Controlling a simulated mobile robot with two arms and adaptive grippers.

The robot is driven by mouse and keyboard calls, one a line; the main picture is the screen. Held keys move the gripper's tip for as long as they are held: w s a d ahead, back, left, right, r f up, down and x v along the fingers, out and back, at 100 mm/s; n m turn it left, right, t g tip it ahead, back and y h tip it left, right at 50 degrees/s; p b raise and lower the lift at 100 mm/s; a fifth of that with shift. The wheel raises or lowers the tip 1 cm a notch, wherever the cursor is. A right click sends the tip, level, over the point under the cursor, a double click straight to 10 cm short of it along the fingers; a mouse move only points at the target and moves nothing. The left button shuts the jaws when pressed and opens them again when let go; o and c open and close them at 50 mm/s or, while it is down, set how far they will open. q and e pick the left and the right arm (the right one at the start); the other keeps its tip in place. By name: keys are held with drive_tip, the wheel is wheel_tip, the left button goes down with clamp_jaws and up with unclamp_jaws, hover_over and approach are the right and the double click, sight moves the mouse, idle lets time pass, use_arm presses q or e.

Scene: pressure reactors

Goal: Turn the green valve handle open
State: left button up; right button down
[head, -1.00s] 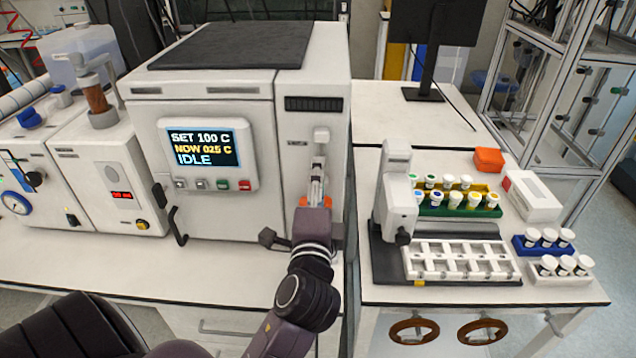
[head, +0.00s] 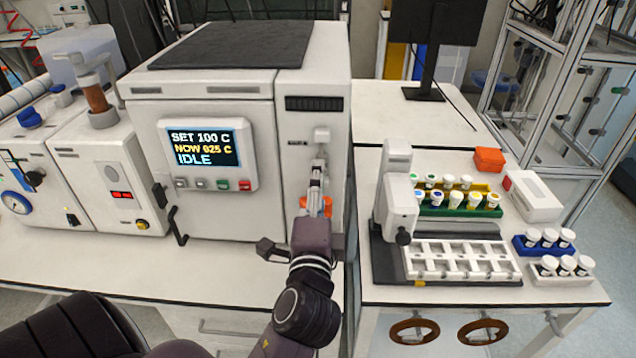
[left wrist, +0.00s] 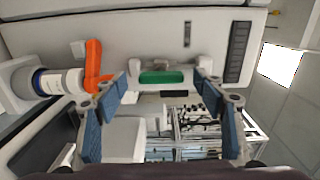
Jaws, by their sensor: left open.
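The green valve handle (left wrist: 162,77) shows in the left wrist view as a short bar on the white front panel. It lies between the blue-padded fingers of my left gripper (left wrist: 161,84), which is open, one finger to each side of it. I cannot tell whether either finger touches it. In the head view my left gripper (head: 318,182) is at the narrow right-hand panel of the white reactor cabinet (head: 308,130), and the green handle is hidden there. My right gripper is in neither view.
An orange lever (left wrist: 93,62) on a white cylindrical fitting (left wrist: 55,82) is close beside the left-hand finger in the wrist view. The cabinet's display (head: 203,148) reads IDLE. Vial racks (head: 462,205) stand on the bench to the right.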

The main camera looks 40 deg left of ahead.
use_arm(q)
drive_tip(key=v, duration=0.5)
drive_tip(key=shift+s+d, duration=0.1)
drive_tip(key=shift+s, duration=0.1)
idle(0.3)
drive_tip(key=s+d+f+n+g+h, duration=0.1)
drive_tip(key=s+f+n+g+h, duration=0.15)
drive_tip(key=f, duration=0.65)
drive_tip(key=s+f+n+g+h, duration=0.2)
drive_tip(key=s+f+n+g, duration=0.15)
drive_tip(key=f, duration=0.55)
drive_tip(key=s+d+f+n+g+h, duration=0.45)
drive_tip(key=s+d+f+g, duration=0.2)
drive_tip(key=s+f, duration=0.5)
wheel_tip(320, 180, down, 22)
drive_tip(key=m+b, duration=0.1)
drive_tip(key=b, duration=0.1)
drive_tip(key=s+a+f+g+b, duration=0.1)
drive_tip(key=s+a+f+g, duration=0.1)
drive_tip(key=s+f, duration=1.7)
wheel_tip(320, 180, down, 3)
drive_tip(key=shift+a+f, duration=0.1)
drive_tip(key=shift+a, duration=0.1)
